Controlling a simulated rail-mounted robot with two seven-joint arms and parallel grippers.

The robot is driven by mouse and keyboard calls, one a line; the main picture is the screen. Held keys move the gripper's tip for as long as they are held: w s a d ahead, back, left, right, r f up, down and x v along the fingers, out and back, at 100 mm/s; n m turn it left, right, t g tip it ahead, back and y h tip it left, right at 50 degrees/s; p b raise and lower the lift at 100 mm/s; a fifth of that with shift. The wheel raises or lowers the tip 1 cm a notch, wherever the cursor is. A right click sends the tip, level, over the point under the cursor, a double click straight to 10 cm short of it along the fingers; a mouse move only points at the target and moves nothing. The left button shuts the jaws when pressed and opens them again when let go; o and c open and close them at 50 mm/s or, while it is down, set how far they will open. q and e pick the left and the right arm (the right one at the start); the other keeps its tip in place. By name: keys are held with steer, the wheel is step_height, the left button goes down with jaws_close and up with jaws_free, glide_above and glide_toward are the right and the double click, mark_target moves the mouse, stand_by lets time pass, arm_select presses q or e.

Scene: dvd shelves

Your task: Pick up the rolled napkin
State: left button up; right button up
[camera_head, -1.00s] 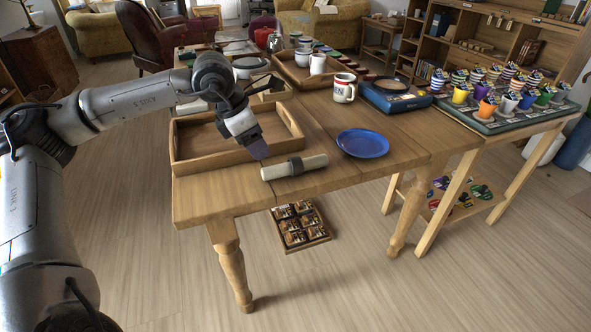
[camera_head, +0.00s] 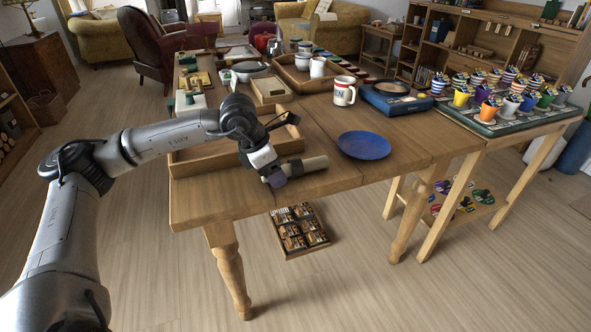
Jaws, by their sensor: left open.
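The rolled napkin (camera_head: 311,166) is a cream roll with a dark band. It lies near the front edge of the wooden table, left of the blue plate (camera_head: 364,145). My left gripper (camera_head: 277,180) is at the napkin's left end, pointing down, and hides part of that end. The gripper is open. I cannot tell whether its fingers touch the napkin or stand around it. My right gripper is not in view.
A wooden tray (camera_head: 205,160) lies behind my left arm. A mug (camera_head: 344,91) and a blue box (camera_head: 397,98) stand behind the plate. A side table with several colored cups (camera_head: 486,108) is at the right. Bare tabletop (camera_head: 420,150) lies right of the plate.

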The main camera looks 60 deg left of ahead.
arm_select(q)
steer(key=c, duration=1)
steer(key=shift+r, duration=0.1)
